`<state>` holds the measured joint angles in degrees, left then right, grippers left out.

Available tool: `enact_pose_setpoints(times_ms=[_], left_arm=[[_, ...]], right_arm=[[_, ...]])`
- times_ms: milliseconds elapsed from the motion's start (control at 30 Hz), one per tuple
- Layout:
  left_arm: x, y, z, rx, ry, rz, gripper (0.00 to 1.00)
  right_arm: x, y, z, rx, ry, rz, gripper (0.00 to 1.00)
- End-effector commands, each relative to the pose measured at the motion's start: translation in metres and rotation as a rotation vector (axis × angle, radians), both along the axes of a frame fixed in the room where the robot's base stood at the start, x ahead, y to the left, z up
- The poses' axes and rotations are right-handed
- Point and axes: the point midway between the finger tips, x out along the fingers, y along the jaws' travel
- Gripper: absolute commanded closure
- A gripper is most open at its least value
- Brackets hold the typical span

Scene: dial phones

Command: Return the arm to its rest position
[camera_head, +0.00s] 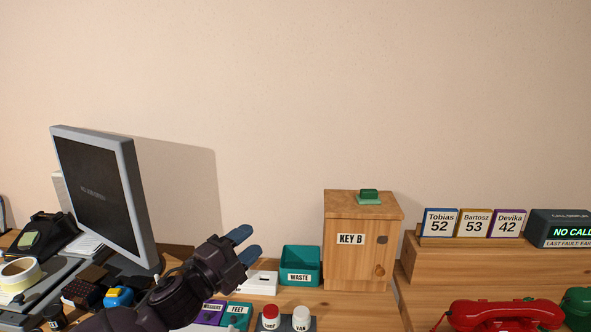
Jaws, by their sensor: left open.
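My left arm comes in from the lower left. My left gripper (246,244) is raised in front of the desk, between the monitor and the teal bin. Its two blue-tipped fingers are apart with nothing visible between them, so it is open. It points up and to the right. My right gripper is not in view.
A monitor (100,190) stands at left among desk clutter. A teal WASTE bin (301,279), a wooden KEY B cabinet (350,262) and two small jars, one red-topped (270,313), are right of the gripper. A red phone (505,314) is lower right. The wall above is clear.

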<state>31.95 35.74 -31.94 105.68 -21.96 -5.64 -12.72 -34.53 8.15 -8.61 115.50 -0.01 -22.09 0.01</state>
Motion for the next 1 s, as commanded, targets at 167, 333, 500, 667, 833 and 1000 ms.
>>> enact_pose_setpoints(times_ms=[167, 333, 500, 667, 833, 1000], left_arm=[[-0.022, 0.032, -0.059, -0.308, 0.332, 0.11, 0.57], [-0.053, 0.062, -0.114, -0.543, 0.579, 0.221, 0.57], [-0.093, 0.092, -0.168, -0.717, 0.759, 0.339, 0.57], [-0.139, 0.119, -0.213, -0.837, 0.874, 0.445, 0.57], [-0.196, 0.146, -0.258, -0.934, 0.962, 0.573, 0.57], [-0.261, 0.168, -0.302, -0.986, 1.046, 0.715, 0.57]], right_arm=[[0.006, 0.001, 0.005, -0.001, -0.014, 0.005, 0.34], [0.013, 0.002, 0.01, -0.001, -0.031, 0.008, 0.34], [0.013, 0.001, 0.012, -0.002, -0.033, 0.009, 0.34], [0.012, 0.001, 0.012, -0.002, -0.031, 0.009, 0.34], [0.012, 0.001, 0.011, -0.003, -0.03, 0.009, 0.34], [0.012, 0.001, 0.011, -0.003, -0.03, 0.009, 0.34]])
